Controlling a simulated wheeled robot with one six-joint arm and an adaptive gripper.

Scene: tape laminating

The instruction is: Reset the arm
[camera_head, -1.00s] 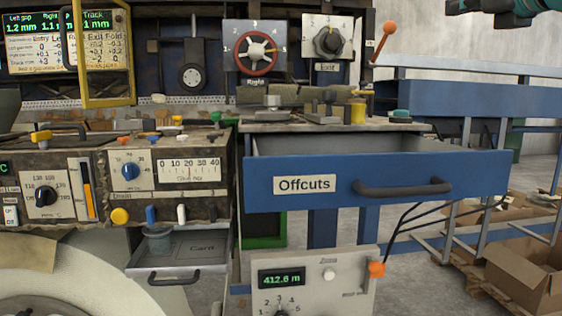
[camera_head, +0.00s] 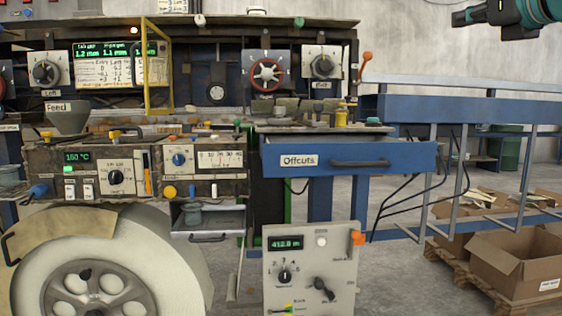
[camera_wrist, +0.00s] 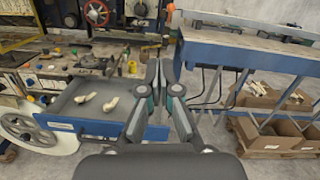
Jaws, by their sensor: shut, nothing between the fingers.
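My gripper (camera_wrist: 157,88) shows in the wrist view with its fingers together and nothing between them. It hangs in the air in front of the machine. In the head view only a teal and dark part of my arm (camera_head: 515,12) shows at the top right corner; the fingertips are out of that view. The blue Offcuts drawer (camera_head: 347,160) is pulled out below the bench. In the wrist view the drawer (camera_wrist: 98,128) stands open with two pale pieces (camera_wrist: 100,103) lying in it, to the left of my gripper.
A blue rail frame (camera_head: 470,108) runs along the right. Cardboard boxes (camera_head: 515,265) stand on a pallet at the lower right. A grey control box (camera_head: 312,268) stands below the drawer. A large pale wheel (camera_head: 105,265) is at the lower left. Bare floor shows between.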

